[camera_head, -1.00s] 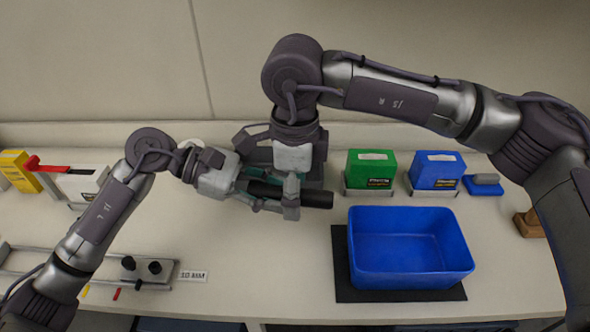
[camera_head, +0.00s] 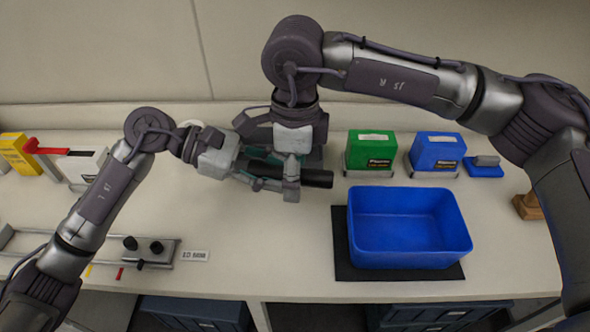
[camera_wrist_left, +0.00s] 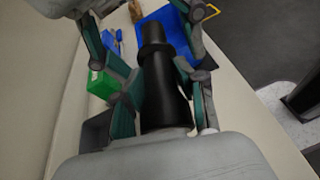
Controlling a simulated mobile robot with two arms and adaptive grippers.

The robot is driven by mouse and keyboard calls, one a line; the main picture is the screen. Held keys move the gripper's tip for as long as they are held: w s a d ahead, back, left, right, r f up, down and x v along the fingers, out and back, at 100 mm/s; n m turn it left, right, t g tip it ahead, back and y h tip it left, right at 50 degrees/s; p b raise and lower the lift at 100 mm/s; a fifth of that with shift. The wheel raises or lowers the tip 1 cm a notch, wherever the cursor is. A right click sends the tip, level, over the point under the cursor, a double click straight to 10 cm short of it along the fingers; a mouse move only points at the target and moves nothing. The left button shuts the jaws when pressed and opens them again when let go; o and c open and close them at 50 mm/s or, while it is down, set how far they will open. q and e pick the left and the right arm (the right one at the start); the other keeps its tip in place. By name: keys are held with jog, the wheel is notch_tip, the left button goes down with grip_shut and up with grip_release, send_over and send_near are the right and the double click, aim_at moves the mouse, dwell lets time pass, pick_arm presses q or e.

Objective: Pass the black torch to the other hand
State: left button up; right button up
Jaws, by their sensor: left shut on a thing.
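The black torch (camera_head: 318,179) lies roughly level above the bench in the head view, its free end pointing right. My left gripper (camera_head: 258,172) comes from the left and is shut on the torch's left part. My right gripper (camera_head: 291,176) comes down from above at the torch's middle, with a finger in front of it. Whether its fingers press on the torch is hard to see. In the left wrist view the torch (camera_wrist_left: 162,85) runs away from the palm between green-padded fingers, and fingers of both hands overlap around it.
A blue bin (camera_head: 410,262) stands on a black mat (camera_head: 343,268) at the right front. Green (camera_head: 371,150) and blue (camera_head: 437,152) boxes stand behind it. A red-handled device (camera_head: 88,166) and a yellow box (camera_head: 18,153) are at the left. The bench front centre is clear.

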jog(key=shift+r, duration=0.1)
pick_arm(q)
jog(key=shift+d, duration=0.15)
pick_arm(e)
notch_tip(320, 180, up, 12)
pick_arm(q)
jog(key=f+x, duration=0.1)
jog(key=x, duration=0.7)
jog(key=shift+w+f, duration=0.45)
jog(key=shift+d, duration=0.3)
pick_arm(e)
jog(key=d+f, duration=0.6)
jog(key=d, duration=0.2)
pick_arm(q)
jog(key=shift+a, duration=0.15)
pick_arm(e)
jog(key=f, duration=1.1)
jog(key=shift+a, duration=0.2)
